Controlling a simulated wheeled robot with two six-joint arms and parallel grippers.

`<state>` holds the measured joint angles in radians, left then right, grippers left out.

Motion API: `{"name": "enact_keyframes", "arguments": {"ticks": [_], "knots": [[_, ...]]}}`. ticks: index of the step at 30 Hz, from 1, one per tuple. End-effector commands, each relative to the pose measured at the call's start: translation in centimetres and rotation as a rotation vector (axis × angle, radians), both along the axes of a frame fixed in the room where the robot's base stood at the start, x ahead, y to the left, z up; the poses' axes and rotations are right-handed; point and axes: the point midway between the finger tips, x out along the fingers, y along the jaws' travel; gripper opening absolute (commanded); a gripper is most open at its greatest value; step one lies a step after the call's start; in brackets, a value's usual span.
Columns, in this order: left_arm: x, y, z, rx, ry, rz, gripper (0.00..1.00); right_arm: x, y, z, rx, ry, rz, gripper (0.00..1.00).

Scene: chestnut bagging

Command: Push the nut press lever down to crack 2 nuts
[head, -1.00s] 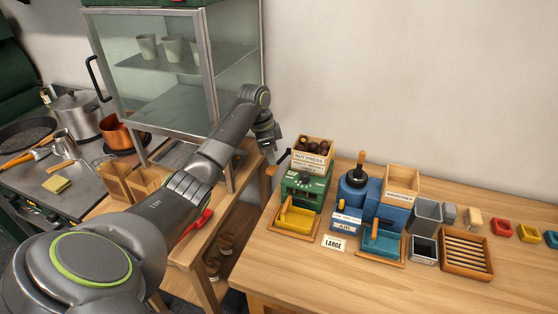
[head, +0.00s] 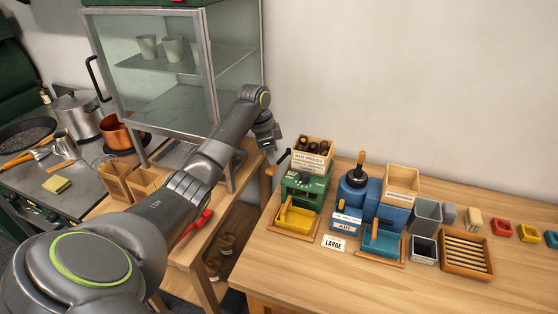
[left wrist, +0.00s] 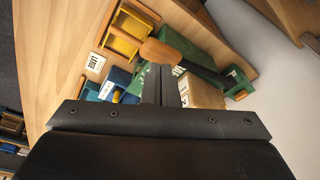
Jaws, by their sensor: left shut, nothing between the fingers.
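The green nut press (head: 303,189) stands at the left end of the wooden table. A wooden hopper (head: 313,160) labelled NUT PRESS, with several dark nuts, sits on top. Its dark lever with a wooden handle (head: 270,171) sticks out on the press's left side. In the left wrist view the handle (left wrist: 160,52) shows just beyond my fingertips. A yellow drawer-like tray (head: 295,218) is at the press's front. My left gripper (head: 274,147) is shut and empty, above and close to the handle. Whether it touches the handle I cannot tell. My right gripper is not in view.
A blue machine (head: 354,190) with a teal tray (head: 383,243) stands right of the press. Grey bins (head: 426,214), a slatted wooden tray (head: 466,254) and small coloured dishes lie farther right. A glass cabinet (head: 165,75) stands behind my left arm. The table's front is clear.

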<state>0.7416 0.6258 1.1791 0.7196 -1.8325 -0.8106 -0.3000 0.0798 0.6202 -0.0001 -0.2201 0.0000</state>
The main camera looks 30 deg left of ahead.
Motion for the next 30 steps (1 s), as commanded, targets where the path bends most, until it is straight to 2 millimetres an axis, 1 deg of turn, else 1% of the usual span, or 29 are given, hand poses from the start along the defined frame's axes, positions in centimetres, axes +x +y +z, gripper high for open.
{"name": "enact_keyframes", "arguments": {"ticks": [11, 21, 30], "knots": [[0.0, 0.0, -0.1, 0.0, 0.0, 0.0, 0.0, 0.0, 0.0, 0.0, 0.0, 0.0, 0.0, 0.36], [-0.2, 0.1, -2.2, -0.001, 0.001, 0.0, 0.0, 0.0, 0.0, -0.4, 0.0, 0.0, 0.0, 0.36], [-0.2, 0.2, -2.3, 0.001, 0.001, 0.0, 0.0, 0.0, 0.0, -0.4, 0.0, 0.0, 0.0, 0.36]]}}
